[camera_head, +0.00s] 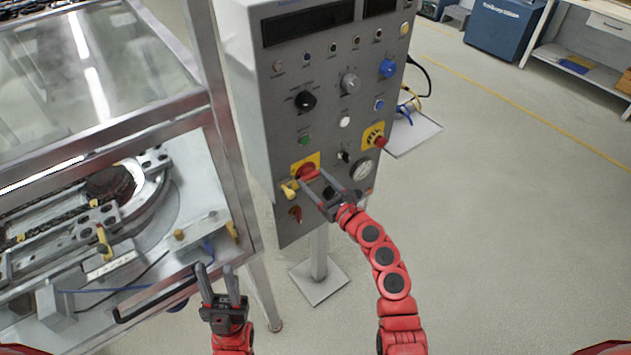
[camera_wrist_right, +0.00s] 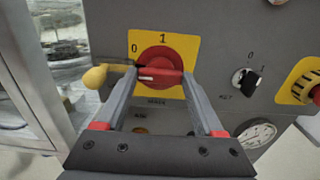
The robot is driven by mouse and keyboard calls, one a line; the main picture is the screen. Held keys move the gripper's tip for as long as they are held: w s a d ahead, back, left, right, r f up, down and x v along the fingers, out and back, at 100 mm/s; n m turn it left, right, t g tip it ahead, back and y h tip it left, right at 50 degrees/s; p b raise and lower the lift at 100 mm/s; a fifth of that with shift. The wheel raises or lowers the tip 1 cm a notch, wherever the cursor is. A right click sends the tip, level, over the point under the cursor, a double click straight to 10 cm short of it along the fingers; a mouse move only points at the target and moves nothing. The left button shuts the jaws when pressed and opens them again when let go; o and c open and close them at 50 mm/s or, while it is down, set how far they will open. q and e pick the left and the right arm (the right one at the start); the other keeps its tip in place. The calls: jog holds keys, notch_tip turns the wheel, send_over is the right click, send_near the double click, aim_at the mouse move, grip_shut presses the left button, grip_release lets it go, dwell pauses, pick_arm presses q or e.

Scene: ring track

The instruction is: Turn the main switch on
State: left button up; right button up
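The main switch (camera_head: 307,170) is a red rotary knob on a yellow plate, low on the grey control panel. In the right wrist view the knob (camera_wrist_right: 160,62) has its bar roughly horizontal, with a white mark at its left end. The plate (camera_wrist_right: 183,45) shows 0 at upper left and 1 at top. My right gripper (camera_head: 312,178) is open in front of the knob; in the wrist view its fingers (camera_wrist_right: 158,75) sit either side of the bar. Contact cannot be told. My left gripper (camera_head: 213,268) is open and empty, low at left.
A key switch (camera_wrist_right: 246,80), gauge (camera_wrist_right: 257,134) and red emergency button (camera_head: 380,141) are to the right. The glass-covered track machine (camera_head: 215,140) stands at left. Floor at right is free.

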jog(key=c, duration=0.6)
